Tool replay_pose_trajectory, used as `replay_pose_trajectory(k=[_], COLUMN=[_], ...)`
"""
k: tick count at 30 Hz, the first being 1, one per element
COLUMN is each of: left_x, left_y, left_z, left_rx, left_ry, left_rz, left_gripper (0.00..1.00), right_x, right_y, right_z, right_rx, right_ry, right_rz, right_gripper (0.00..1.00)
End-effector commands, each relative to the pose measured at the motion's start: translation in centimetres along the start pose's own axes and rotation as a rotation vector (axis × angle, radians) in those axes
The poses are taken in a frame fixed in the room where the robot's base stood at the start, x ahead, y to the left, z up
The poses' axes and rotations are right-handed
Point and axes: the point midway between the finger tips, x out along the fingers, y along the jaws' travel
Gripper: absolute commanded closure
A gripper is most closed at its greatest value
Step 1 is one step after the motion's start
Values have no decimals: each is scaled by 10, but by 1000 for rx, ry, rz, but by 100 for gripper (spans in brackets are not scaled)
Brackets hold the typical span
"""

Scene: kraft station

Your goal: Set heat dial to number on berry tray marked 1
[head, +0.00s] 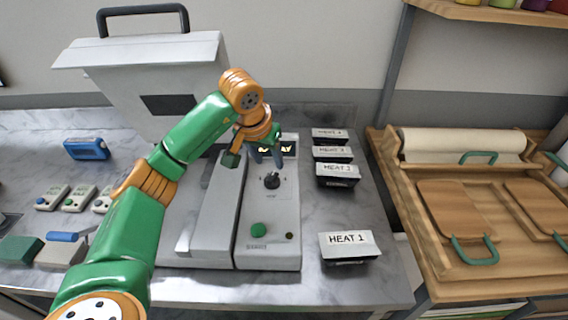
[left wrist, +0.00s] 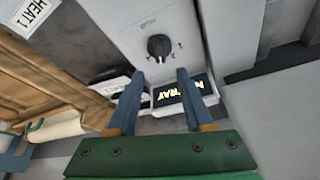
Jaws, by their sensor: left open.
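The heat dial (head: 272,180) is a black knob on the light grey control panel (head: 283,215). It also shows in the left wrist view (left wrist: 159,47), just beyond my fingertips. My left gripper (head: 266,160) is open and empty above the panel, between the dial and the dark display. In the left wrist view its two blue fingers (left wrist: 160,74) stand apart, not around the dial. The display (left wrist: 182,97) shows yellow letters ending in "TRAY", partly hidden by a finger. A tray labelled "HEAT 1" (head: 347,244) stands right of the panel; its contents are hidden.
Several similar labelled trays (head: 335,153) stand farther back; their numbers are hard to read. A green button (head: 258,230) is low on the panel. The large grey press (head: 160,95) stands behind left. A wooden bench (head: 395,205) is to the right.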

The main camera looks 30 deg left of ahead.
Motion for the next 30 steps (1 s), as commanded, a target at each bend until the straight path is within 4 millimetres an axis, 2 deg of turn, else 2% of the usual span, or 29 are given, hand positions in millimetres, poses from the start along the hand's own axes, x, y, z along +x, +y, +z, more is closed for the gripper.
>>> replay_pose_trajectory(k=[6, 9, 17, 18, 23, 24, 30], left_x=[42, 55, 62, 62, 62, 62, 62], left_y=[1, 1, 2, 2, 2, 2, 2], left_z=[1, 1, 1, 1, 1, 1, 1], left_rx=[-1, -2, -1, -2, -2, -2, -4], left_ry=[-9, -6, -3, -3, -3, -3, -3], left_rz=[3, 4, 4, 5, 5, 5, 4], left_gripper=[49, 49, 49, 51, 95, 100, 100], right_x=[-13, -16, -15, -15, -15, -15, -15], right_y=[0, 0, 0, 0, 0, 0, 0], right_z=[2, 2, 2, 2, 2, 2, 1], right_rx=[0, 0, -1, -1, 0, -1, 0], right_ry=[-6, -8, -8, -7, -6, -6, -5], right_rz=[-1, -1, -1, -1, -1, -1, -1], right_gripper=[50, 50, 50, 50, 50, 50, 50])
